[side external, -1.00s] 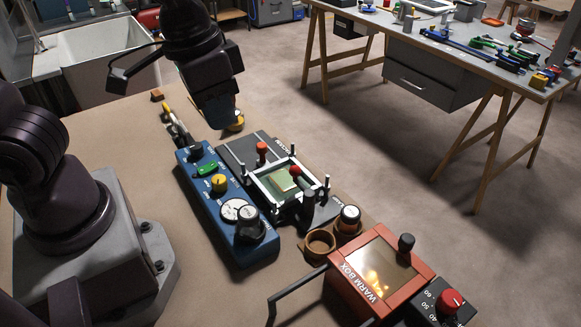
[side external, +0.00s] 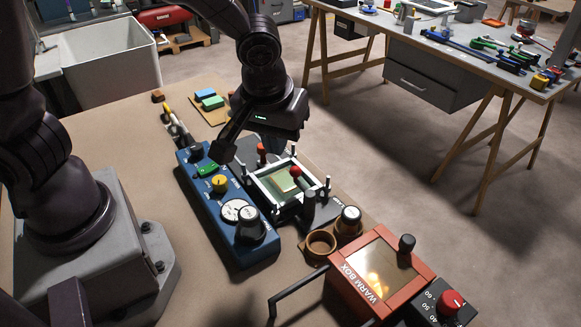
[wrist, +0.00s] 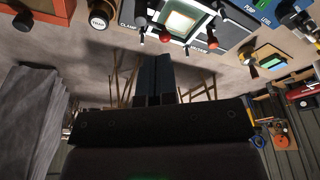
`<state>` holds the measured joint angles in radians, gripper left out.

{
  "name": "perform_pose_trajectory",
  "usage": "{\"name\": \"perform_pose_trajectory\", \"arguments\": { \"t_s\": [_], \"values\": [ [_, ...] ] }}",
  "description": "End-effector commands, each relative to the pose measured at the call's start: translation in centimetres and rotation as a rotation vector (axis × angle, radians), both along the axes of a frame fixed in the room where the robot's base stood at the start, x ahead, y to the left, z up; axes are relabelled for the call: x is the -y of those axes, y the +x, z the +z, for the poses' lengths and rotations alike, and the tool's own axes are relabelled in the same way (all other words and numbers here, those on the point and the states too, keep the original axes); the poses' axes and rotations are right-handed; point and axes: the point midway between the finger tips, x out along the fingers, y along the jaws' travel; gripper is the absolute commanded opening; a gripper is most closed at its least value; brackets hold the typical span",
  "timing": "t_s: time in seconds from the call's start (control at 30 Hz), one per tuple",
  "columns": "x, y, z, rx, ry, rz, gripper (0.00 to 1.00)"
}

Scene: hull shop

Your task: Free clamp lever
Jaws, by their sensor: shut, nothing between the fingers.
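The clamp fixture, a dark plate with a white square frame (side external: 262,190) around a pale green piece (side external: 286,185), sits on the bench beside a blue control box. A red-knobbed lever (side external: 295,171) stands at the frame. Another red-knobbed lever (side external: 262,149) stands at its far side, close to my gripper. In the wrist view the fixture is at the top, with red knobs (wrist: 165,38) and (wrist: 212,46) and a partly readable "CLAMP" label. My gripper (wrist: 154,60) is shut and empty. In the side view its fingers hang low over the plate's far end, partly hidden; contact cannot be told.
The blue box (side external: 238,230) with knobs and dials lies left of the fixture. An orange warm box (side external: 385,262) with a black handle and round cups (side external: 320,243) stand in front. Blue and green blocks (side external: 210,100) lie on a board behind.

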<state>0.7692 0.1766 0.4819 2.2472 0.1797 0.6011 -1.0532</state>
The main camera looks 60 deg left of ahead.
Motion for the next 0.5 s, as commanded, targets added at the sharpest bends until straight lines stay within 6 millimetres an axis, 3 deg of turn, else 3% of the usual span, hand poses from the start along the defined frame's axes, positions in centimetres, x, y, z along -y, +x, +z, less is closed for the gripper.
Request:
{"name": "perform_pose_trajectory", "arguments": {
  "t_s": [0.23, 0.5],
  "values": [
    [-0.2, 0.2, -1.6, -0.005, 0.002, 0.000, 0.00],
    [-1.1, 1.2, -6.8, -0.008, 0.004, 0.003, 0.00]
  ]
}}
